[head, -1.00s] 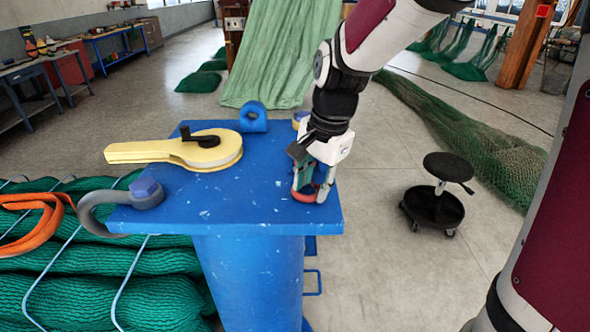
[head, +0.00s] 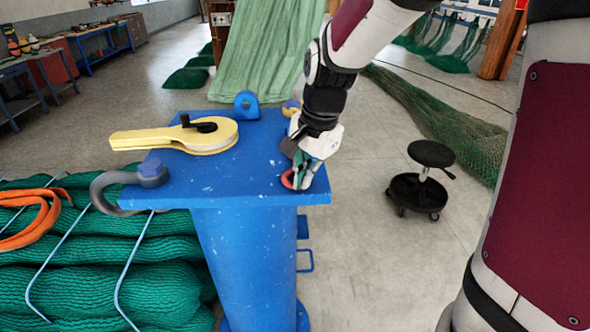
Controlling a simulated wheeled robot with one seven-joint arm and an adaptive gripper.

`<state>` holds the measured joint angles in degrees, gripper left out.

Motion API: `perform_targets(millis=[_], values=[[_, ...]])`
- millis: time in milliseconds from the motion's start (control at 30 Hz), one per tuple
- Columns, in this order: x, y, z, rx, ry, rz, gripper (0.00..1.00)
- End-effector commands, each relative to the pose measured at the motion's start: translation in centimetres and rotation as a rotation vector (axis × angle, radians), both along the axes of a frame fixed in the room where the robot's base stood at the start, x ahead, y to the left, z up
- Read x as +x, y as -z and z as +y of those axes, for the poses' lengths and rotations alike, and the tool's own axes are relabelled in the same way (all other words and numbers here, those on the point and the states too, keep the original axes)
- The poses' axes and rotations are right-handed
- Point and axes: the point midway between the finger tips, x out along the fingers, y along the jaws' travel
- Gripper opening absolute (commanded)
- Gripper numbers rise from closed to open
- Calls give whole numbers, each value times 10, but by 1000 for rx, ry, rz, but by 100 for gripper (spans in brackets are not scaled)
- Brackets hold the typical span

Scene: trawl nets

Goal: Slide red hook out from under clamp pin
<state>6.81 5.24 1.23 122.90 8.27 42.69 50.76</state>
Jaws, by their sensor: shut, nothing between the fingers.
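The red hook (head: 287,179) shows as a small red curved piece at the right edge of the blue pedestal top (head: 240,185). My gripper (head: 300,184) is shut and points down just to the right of the hook, close beside it. I cannot tell whether the fingers touch the hook. The gripper and wrist hide the rest of the hook and the clamp pin around it.
A yellow tool with a black crank (head: 150,138), a grey shackle (head: 108,190) and a blue lug (head: 247,105) are on the pedestal top. A black stool (head: 420,190) stands on the floor at right. Green nets (head: 90,265) lie at left.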

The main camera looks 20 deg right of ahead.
Motion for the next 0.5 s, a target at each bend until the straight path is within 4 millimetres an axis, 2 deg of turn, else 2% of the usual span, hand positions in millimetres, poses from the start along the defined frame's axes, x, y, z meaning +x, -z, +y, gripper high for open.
perform_targets(millis=[33, 300, 367, 400, 500], values=[[-8, 9, 1, 3, -2, 32, 0], [-8, 9, 0, 3, -1, 32, 0], [-8, 9, 0, 2, -1, 32, 12], [-8, 9, 0, 3, -1, 32, 21], [-8, 9, 1, 4, -1, 31, 22]])
